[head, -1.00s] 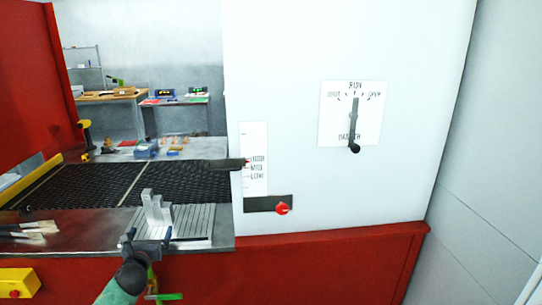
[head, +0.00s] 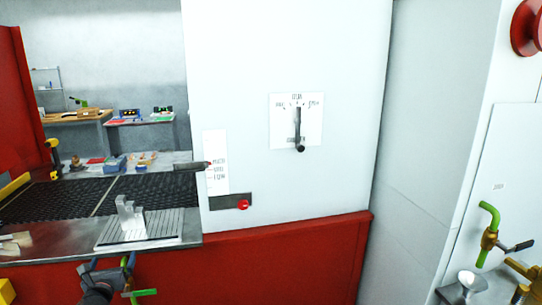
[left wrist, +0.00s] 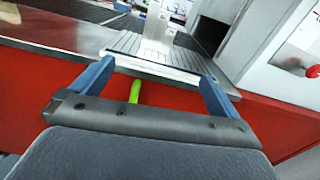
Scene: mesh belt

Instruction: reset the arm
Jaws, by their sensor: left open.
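My left gripper (head: 108,265) is low at the left of the head view, in front of the red machine front. Its two blue fingers are spread with nothing between them. In the left wrist view the open gripper (left wrist: 157,73) points toward a ribbed metal plate (left wrist: 128,42), apart from it. The plate also shows in the head view (head: 165,228), with a pale metal block (head: 130,220) standing on it. My right gripper is in no view.
A dark mesh belt (head: 150,192) runs behind the plate. A white panel carries a lever dial (head: 297,120) and a red knob (head: 243,204). Green-handled fittings (head: 489,222) stand at the right. A green bar (head: 140,293) lies close to my left gripper.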

